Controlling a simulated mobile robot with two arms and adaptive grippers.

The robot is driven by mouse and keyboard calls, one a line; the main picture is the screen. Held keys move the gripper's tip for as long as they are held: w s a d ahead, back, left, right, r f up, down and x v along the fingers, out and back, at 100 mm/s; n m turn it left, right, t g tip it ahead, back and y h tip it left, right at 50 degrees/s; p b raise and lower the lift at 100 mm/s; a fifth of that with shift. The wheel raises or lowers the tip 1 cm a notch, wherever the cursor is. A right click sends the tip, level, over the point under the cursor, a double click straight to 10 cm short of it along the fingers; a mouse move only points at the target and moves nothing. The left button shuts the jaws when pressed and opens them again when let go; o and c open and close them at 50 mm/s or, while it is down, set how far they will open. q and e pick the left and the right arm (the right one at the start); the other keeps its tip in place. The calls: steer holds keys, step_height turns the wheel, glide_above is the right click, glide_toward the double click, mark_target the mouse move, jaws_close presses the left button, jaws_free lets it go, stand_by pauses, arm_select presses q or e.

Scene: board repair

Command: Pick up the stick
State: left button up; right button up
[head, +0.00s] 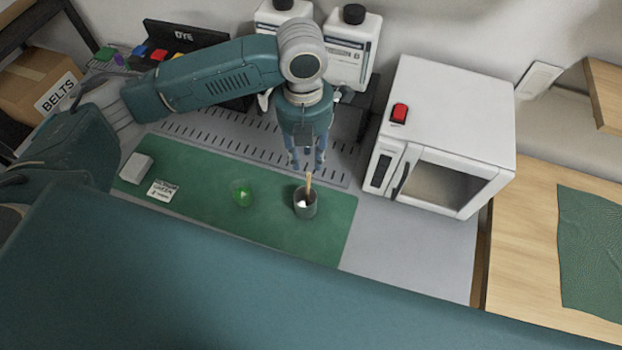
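A thin tan stick (309,183) stands upright, slightly tilted, in a small dark grey cup (306,206) on the green mat (335,225). Something white shows inside the cup. My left gripper (307,166) points down just above the cup, with its fingers apart and the stick's top close below or between the fingertips. I cannot tell whether the fingers touch the stick. My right gripper is not in view.
A white oven-like box (450,100) with a red switch (399,112) stands right of the cup. White bottles (350,50) stand behind my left arm. A green translucent item (241,193), a label card (163,190) and a white block (136,168) lie on the mat.

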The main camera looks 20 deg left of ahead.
mark_target(308, 173)
arm_select(q)
step_height(308, 173, down, 7)
steer(key=shift+w+d+f+p, duration=0.1)
steer(key=shift+d+f+p, duration=0.05)
steer(key=shift+p, duration=1.1)
steer(key=shift+f, duration=0.75)
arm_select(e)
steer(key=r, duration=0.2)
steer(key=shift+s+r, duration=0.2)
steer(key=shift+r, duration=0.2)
